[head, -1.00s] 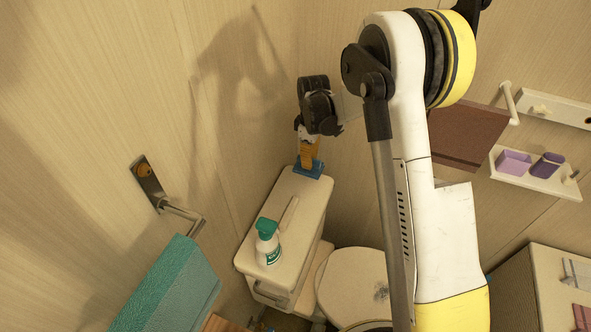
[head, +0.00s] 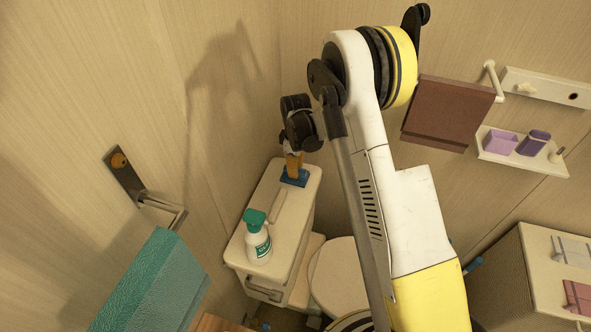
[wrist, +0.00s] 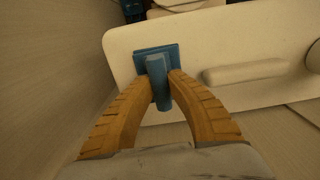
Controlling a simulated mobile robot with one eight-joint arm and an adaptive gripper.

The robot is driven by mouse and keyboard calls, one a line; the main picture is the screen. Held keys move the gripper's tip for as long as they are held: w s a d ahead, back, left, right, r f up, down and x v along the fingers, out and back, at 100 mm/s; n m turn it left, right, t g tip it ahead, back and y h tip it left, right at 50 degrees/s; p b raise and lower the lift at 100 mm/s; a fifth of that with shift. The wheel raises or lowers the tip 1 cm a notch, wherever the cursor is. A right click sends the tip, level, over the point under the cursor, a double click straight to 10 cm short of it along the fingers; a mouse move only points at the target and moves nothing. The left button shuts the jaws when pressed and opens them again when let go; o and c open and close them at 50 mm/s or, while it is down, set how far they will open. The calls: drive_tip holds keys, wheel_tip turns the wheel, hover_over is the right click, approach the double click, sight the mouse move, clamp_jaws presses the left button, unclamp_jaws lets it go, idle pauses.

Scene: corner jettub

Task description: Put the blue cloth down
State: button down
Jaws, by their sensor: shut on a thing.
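The blue cloth (head: 294,177) is at the far end of the cream toilet tank lid (head: 285,212). In the wrist view the blue cloth (wrist: 157,84) shows as a flat square base with an upright ridge. My gripper (wrist: 159,76) has its two orange fingers closed on the ridge from both sides. The base appears to lie on the lid near its edge, though its underside is hidden. In the head view my gripper (head: 293,166) points down over the cloth from above.
A spray bottle with a green top (head: 257,238) stands on the lid's near end. A pale raised bar (wrist: 245,72) lies between it and the cloth. Walls stand close behind and left of the tank. A teal towel (head: 155,285) hangs at the lower left, a brown towel (head: 447,113) at right.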

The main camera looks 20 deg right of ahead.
drive_tip(key=shift+f, duration=0.25)
drive_tip(key=c, duration=1.4)
unclamp_jaws()
drive_tip(key=shift+r, duration=0.15)
